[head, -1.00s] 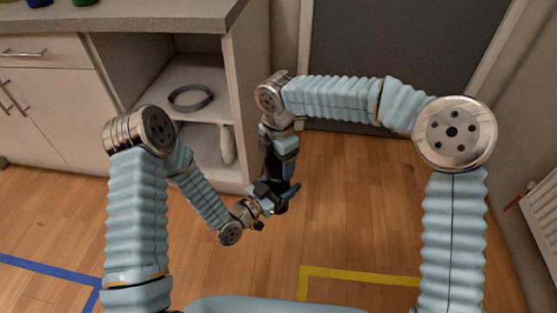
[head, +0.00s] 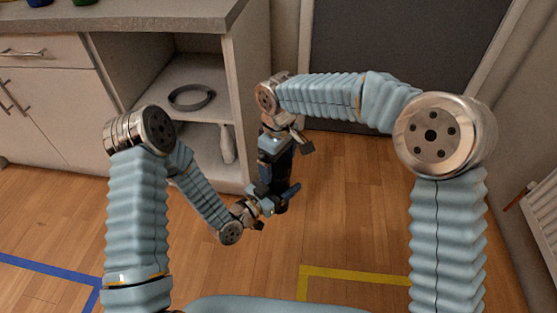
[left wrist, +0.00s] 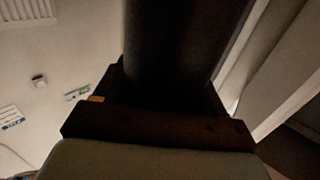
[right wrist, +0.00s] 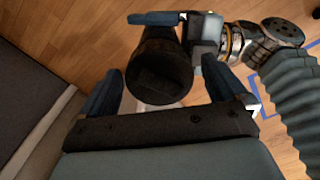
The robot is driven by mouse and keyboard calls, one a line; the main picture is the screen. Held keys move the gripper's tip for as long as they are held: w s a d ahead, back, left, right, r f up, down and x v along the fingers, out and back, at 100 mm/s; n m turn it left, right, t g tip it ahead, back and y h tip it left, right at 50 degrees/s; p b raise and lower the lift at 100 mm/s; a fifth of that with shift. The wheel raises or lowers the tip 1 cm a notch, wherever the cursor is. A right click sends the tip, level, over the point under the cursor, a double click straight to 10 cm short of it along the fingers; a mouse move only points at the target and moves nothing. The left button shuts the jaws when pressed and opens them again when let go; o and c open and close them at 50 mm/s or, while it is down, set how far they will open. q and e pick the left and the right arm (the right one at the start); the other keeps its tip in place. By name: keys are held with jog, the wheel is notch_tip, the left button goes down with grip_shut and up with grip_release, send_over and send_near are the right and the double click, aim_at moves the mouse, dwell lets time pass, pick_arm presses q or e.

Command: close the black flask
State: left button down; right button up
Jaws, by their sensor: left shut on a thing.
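The black flask (head: 281,207) is upright and dark, clasped by my left gripper (head: 277,195), which comes in from the left and is shut on it. The flask's body fills the top middle of the left wrist view (left wrist: 172,45). In the right wrist view its round dark top end (right wrist: 160,80) faces the camera; I cannot tell whether a lid sits on it. My right gripper (head: 276,168) points down over the flask. Its fingers (right wrist: 162,65) are apart, one on each side of the flask's top, with narrow gaps.
A radiator (head: 541,210) is at the right. The wooden floor around is clear, with blue and yellow tape lines.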

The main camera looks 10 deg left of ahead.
jog(key=shift+r, duration=0.1)
jog(key=shift+r, duration=2.2)
jog(key=shift+c, duration=0.6)
jog(key=shift+s+f, duration=0.1)
jog(key=shift+f, duration=0.05)
jog(key=shift+s+r+m, duration=0.1)
jog(key=shift+r+m, duration=0.1)
jog(key=shift+m, duration=0.6)
jog(key=shift+w+r+m, duration=0.2)
jog(key=shift+r+m, duration=0.7)
jog(key=shift+r, duration=0.8)
